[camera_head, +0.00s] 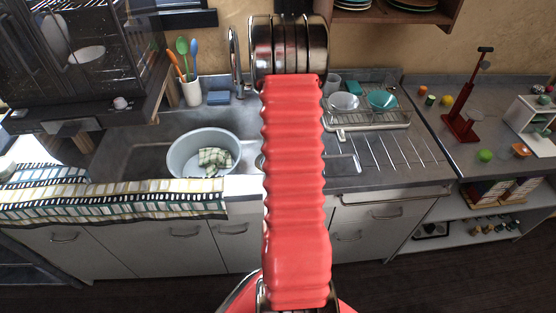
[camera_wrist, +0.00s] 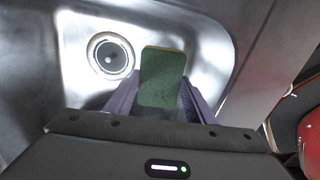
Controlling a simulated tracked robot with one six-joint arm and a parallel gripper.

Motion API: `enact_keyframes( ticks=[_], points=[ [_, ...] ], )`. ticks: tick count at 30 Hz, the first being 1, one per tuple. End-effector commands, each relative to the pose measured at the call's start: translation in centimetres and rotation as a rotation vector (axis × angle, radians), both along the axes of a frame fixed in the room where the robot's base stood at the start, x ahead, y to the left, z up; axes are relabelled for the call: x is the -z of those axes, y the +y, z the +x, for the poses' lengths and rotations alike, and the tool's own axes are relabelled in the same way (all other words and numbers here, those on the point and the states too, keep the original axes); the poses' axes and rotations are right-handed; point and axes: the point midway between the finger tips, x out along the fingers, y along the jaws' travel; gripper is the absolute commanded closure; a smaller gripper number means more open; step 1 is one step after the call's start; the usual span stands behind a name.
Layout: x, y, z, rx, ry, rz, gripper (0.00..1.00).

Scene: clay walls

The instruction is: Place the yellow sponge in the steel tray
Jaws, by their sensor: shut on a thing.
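In the wrist view my gripper (camera_wrist: 160,98) is shut on the sponge (camera_wrist: 162,77), whose dark green face and thin yellow edge show between the two purple-grey fingers. The sponge is over a shiny steel basin (camera_wrist: 195,35) with rounded corners and a round drain (camera_wrist: 110,56) to the sponge's left. I cannot tell how high above the basin floor it is. In the head view my red arm hides the gripper, the sponge and most of this basin. No separate steel tray can be made out for certain.
A pale tub (camera_head: 183,158) with a checked cloth (camera_head: 214,160) stands left of my arm. A dish rack (camera_head: 372,118) with bowls stands on the right, beside a ribbed drainboard (camera_head: 405,152). A blue block (camera_head: 218,98) and a utensil cup (camera_head: 191,92) are at the back left.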

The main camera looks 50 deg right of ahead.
Motion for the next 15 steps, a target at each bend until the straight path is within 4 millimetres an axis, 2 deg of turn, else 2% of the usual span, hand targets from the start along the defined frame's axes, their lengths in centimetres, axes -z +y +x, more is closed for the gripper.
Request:
enact_keyframes(
  ticks=[5,8,15],
  points=[
    [-0.7,0.8,1.1,0.028,-0.001,-0.001,0.71],
    [-1.6,1.9,2.5,0.074,-0.001,-0.001,0.71],
    [-5.0,6.4,7.2,0.249,-0.004,-0.002,0.71]
  ],
)
